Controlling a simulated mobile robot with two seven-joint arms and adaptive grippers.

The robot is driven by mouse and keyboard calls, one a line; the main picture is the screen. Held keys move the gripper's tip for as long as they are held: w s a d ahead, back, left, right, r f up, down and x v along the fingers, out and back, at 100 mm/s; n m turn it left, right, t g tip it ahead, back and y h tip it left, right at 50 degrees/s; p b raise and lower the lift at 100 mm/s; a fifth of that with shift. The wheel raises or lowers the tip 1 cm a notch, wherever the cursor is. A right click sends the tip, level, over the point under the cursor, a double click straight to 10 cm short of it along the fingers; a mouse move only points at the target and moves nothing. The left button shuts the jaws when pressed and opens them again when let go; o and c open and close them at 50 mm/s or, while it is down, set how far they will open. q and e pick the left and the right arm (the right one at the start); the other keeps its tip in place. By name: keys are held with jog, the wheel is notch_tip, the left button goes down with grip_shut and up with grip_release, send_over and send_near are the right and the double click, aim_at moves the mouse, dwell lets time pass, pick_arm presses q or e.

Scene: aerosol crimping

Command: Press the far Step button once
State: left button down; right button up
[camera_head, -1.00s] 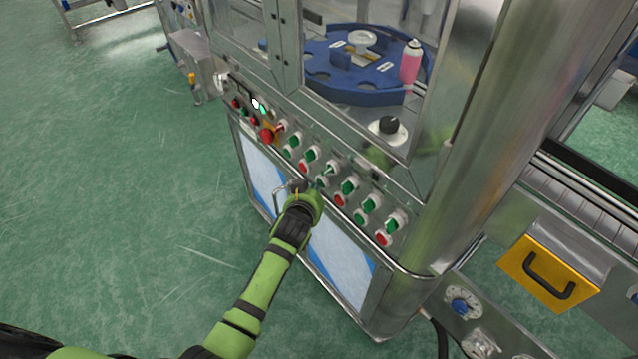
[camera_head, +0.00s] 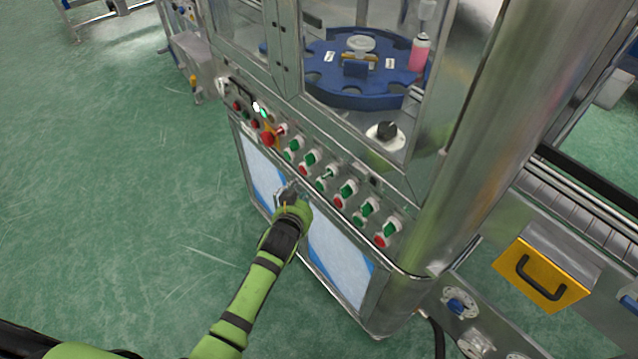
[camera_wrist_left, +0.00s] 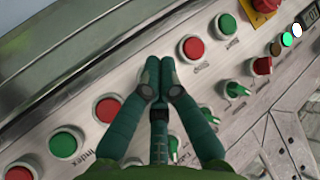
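The control panel (camera_head: 315,172) on the machine's front carries a double row of red and green controls. In the left wrist view, red buttons (camera_wrist_left: 193,48), (camera_wrist_left: 108,110) and a green button (camera_wrist_left: 64,143) show, with an "Index" label near the green one. I cannot read a Step label, so I cannot tell which is the far Step button. My left gripper (camera_head: 287,192) is in front of the panel, below the button row. In the left wrist view its fingertips (camera_wrist_left: 159,68) meet, shut and empty, between the red buttons. My right gripper is out of view.
A red emergency knob on yellow (camera_head: 268,138) and lit lamps (camera_head: 259,109) are at the panel's far end. Behind glass, a blue turntable (camera_head: 345,98) holds a pink can (camera_head: 420,52). Floor (camera_head: 130,200) at left is clear.

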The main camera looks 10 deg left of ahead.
pick_arm(q)
jog(key=s+a+p, duration=0.1)
jog(key=s+a, duration=0.1)
jog(key=shift+s, duration=0.35)
dwell(0.8)
jog(key=s+a+f+g, duration=0.1)
jog(key=s+f+g, duration=0.4)
jog(key=s+f, duration=1.4)
jog(key=s+a+f+g, duration=0.1)
jog(key=s+f, duration=0.3)
jog(key=s, duration=0.5)
jog(key=s+a+f+g, duration=0.2)
jog(key=s+f, duration=0.3)
jog(key=s, duration=0.3)
jog(key=s+a+f+g, duration=0.1)
jog(key=s+f+g, duration=0.2)
jog(key=s, duration=0.6)
jog(key=shift+s+a+f, duration=0.2)
jog(key=shift+s+f, duration=0.15)
jog(key=shift+f, duration=0.4)
